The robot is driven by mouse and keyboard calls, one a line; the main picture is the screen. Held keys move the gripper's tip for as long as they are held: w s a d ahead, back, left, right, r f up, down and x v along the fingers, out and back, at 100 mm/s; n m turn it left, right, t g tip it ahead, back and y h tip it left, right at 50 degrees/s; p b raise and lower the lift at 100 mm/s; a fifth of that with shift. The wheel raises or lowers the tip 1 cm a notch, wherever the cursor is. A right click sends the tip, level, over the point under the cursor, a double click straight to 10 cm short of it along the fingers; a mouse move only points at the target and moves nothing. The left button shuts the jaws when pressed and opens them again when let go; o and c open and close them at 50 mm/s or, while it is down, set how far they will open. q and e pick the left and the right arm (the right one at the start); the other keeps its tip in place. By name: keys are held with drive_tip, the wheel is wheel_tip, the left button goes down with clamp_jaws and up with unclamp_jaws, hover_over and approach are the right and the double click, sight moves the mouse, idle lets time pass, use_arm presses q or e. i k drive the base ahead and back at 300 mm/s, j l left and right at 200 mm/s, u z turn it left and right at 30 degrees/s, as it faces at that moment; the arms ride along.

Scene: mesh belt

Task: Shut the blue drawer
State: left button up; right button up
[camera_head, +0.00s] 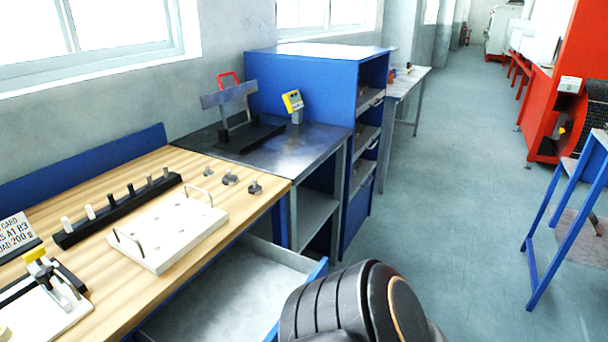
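The blue drawer (317,270) is pulled out from under the wooden-topped bench (262,192). Its grey inside shows and looks empty where I can see it. The upper edge of its blue front shows just left of a dark, rounded arm link of mine at the bottom of the picture. That link hides part of the drawer front, and the picture's lower edge cuts off the near part of the drawer. Neither gripper is in view, so I cannot tell whether one touches the drawer.
On the bench lie a white plate with handles (170,235) and a black pin rack (118,210). A dark metal table (310,140) and a blue cabinet (300,75) stand beyond. Open floor (450,190) lies right; a blue-legged stand (545,225) is at far right.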

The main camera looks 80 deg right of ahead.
sight(241, 295)
drive_tip(key=z, duration=0.45)
drive_tip(key=i+z, duration=0.15)
drive_tip(key=z, duration=0.7)
drive_tip(key=i+z, duration=0.15)
drive_tip(key=z, duration=0.7)
drive_tip(key=i+j+z, duration=0.1)
drive_tip(key=z, duration=0.3)
drive_tip(key=k+j+u, duration=0.1)
drive_tip(key=k+j, duration=0.1)
drive_tip(key=j, duration=0.05)
